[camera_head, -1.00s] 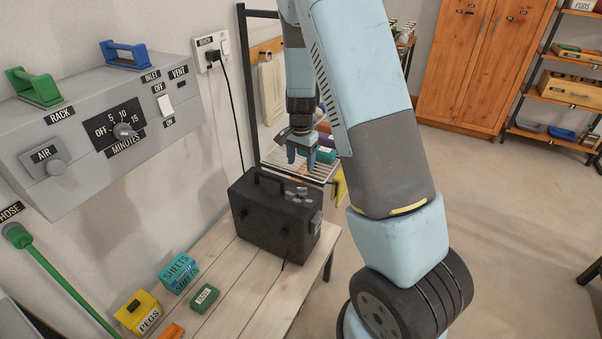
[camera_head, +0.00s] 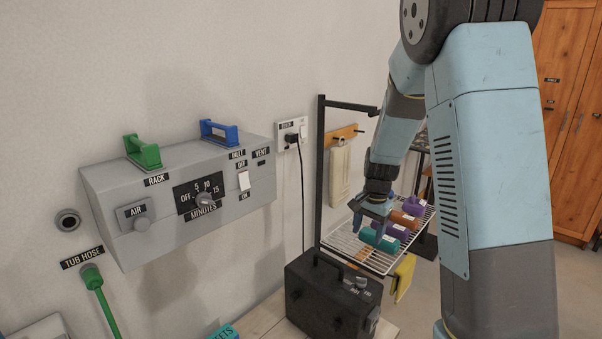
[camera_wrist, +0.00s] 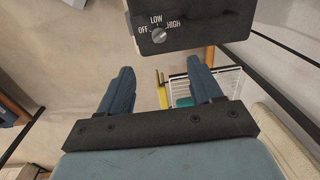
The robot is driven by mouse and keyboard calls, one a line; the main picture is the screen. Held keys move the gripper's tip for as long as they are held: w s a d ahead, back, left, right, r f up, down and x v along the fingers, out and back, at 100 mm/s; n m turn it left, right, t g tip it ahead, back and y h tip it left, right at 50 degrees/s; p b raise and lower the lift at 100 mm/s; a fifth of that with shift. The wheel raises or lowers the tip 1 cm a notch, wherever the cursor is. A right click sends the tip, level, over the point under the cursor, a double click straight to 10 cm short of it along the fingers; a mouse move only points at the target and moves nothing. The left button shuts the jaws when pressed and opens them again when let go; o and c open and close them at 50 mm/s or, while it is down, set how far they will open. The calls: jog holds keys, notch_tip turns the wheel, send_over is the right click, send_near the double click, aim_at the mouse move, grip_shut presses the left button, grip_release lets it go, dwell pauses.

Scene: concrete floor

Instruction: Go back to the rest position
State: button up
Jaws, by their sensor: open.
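My gripper (camera_head: 373,217) is open and empty, pointing down in the head view. It is in front of a wire rack (camera_head: 352,246) and above the black box (camera_head: 330,298) on the bench. In the wrist view the two blue fingers of my gripper (camera_wrist: 158,88) are spread apart with nothing between them. The underside of my wrist fills the bottom of that view. My arm comes down from the upper right of the head view.
The rack holds several coloured rolls, one teal (camera_head: 385,242) and one orange (camera_head: 404,219). A grey control panel (camera_head: 150,240) with knobs and a switch is on the left wall. A dark post (camera_head: 320,170) stands beside the rack. Open floor lies at the right.

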jog(key=s+r+n+t, duration=0.3)
jog(key=s+r+n, duration=0.2)
jog(key=s+r, duration=1)
jog(key=s+r+n+t, duration=0.1)
jog(key=s+r, duration=0.2)
jog(key=s, duration=0.3)
jog(key=s+r+n+t, duration=0.1)
jog(key=s+r+n, duration=0.1)
jog(key=s+r, duration=0.2)
jog(key=s, duration=0.3)
jog(key=shift+s+d+r+n+h, duration=0.15)
jog(key=shift+d+r+n+h, duration=0.05)
jog(key=shift+r+n+h, duration=0.1)
